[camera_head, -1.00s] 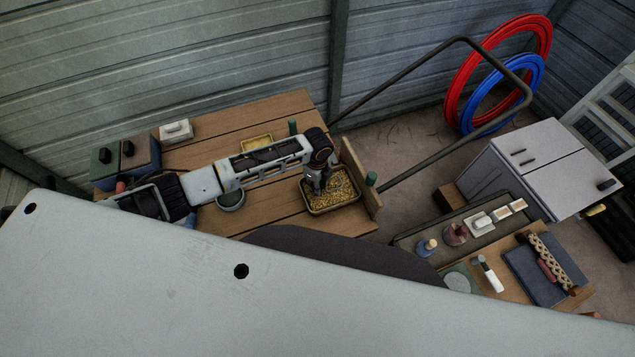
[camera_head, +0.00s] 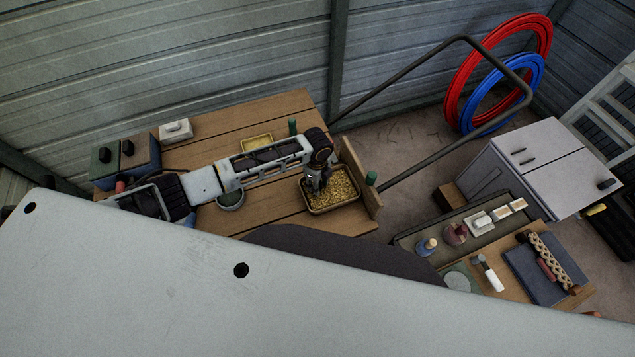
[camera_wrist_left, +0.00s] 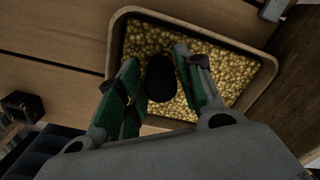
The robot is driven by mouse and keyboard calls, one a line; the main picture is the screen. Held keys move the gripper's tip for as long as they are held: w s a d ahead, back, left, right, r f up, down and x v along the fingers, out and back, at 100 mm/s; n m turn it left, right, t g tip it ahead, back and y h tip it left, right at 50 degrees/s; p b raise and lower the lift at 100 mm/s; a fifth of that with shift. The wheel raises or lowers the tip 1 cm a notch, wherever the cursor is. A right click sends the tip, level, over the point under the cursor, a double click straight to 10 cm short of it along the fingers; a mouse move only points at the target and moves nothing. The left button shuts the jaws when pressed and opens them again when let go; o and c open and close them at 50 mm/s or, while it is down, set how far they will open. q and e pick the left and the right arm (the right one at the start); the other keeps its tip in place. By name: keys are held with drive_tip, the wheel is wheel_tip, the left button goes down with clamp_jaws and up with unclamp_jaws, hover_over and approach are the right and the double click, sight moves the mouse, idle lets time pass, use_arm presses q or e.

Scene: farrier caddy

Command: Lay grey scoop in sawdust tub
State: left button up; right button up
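The sawdust tub (camera_head: 350,205), a tan tray full of yellow grains, stands near the right end of the wooden table. It fills the upper part of the left wrist view (camera_wrist_left: 262,88). My left gripper (camera_head: 318,188) points down over the tub's left part. In the left wrist view its two green-padded fingers (camera_wrist_left: 163,92) are spread. A dark rounded piece (camera_wrist_left: 160,78), perhaps the scoop's handle, stands between them, with grains visible beside it. The grey scoop's bowl cannot be made out. My right gripper is not in view.
A tray of bottles (camera_head: 408,241) stands farther right.

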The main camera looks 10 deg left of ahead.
use_arm(q)
drive_tip(key=shift+s+a+p, duration=0.1)
drive_tip(key=shift+s+p, duration=0.1)
drive_tip(key=shift+p, duration=0.2)
idle(0.8)
drive_tip(key=shift+w+r+p, duration=0.15)
drive_tip(key=shift+r+p, duration=0.7)
drive_tip(key=shift+r, duration=0.05)
drive_tip(key=shift+w+r+p, duration=0.15)
drive_tip(key=shift+r+p, duration=0.5)
drive_tip(key=shift+r, duration=0.05)
drive_tip(key=shift+w+r+p, duration=0.1)
drive_tip(key=shift+r+p, duration=0.55)
drive_tip(key=shift+r, duration=0.05)
idle(0.3)
drive_tip(key=shift+w+d+r, duration=0.1)
drive_tip(key=shift+d+r, duration=0.1)
drive_tip(key=shift+r, duration=0.3)
drive_tip(key=shift+w+r+p, duration=0.1)
drive_tip(key=shift+r+p, duration=0.3)
drive_tip(key=shift+r, duration=0.25)
idle(0.3)
drive_tip(key=shift+o, duration=0.4)
drive_tip(key=o, duration=0.5)
